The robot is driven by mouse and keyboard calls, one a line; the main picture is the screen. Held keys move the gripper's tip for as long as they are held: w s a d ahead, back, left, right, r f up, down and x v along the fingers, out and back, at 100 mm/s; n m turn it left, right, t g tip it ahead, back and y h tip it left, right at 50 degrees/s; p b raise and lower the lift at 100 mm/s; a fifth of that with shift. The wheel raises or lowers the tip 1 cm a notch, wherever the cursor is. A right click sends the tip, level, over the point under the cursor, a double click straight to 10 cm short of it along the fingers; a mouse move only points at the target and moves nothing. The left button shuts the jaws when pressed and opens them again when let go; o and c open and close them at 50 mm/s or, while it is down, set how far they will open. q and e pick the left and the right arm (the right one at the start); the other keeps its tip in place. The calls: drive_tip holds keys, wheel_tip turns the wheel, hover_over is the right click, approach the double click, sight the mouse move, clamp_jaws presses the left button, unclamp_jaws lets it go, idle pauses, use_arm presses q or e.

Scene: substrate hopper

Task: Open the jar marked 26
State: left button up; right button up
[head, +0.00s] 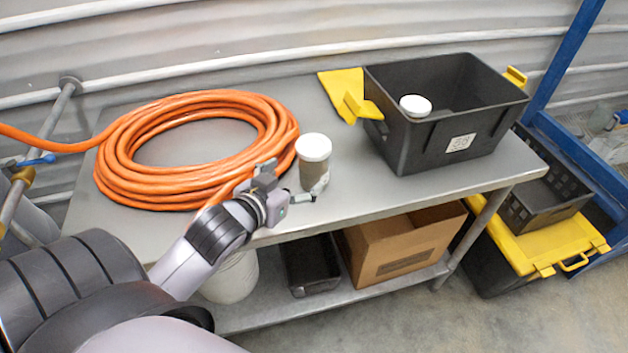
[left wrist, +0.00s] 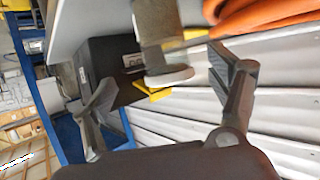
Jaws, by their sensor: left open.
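A jar (head: 306,178) with brownish contents and a white lid (head: 313,147) stands upright on the metal table near its front edge. No number on it can be read. My left gripper (head: 293,178) is at the jar's near left side, its fingers open. In the left wrist view the jar (left wrist: 155,25) and its white lid (left wrist: 168,77) appear between the two spread fingers of the gripper (left wrist: 168,78), closer to the right finger. I cannot tell whether a finger touches it. A second white lid (head: 415,105) shows inside the black bin (head: 433,148). My right gripper is not in view.
A coiled orange hose (head: 120,180) lies left of the jar. The lower shelf holds a cardboard box (head: 400,245) and a black tray (head: 312,275). A yellow-lidded crate (head: 530,250) stands at right.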

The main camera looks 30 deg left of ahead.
sight(307, 167)
use_arm(q)
drive_tip(key=p+x, duration=0.1)
drive_tip(key=x, duration=0.3)
drive_tip(key=shift+w+a, duration=0.1)
drive_tip(key=shift+w, duration=0.05)
drive_tip(key=shift+w+f, duration=0.2)
drive_tip(key=shift+w, duration=0.25)
drive_tip(key=shift+w+a, duration=0.1)
drive_tip(key=shift+w, duration=0.15)
drive_tip(key=shift+p+x, duration=0.75)
drive_tip(key=shift+x, duration=1.65)
drive_tip(key=shift+a+r, duration=0.15)
drive_tip(key=shift+a, duration=0.05)
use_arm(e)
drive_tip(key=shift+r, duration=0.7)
use_arm(q)
drive_tip(key=c, duration=1.5)
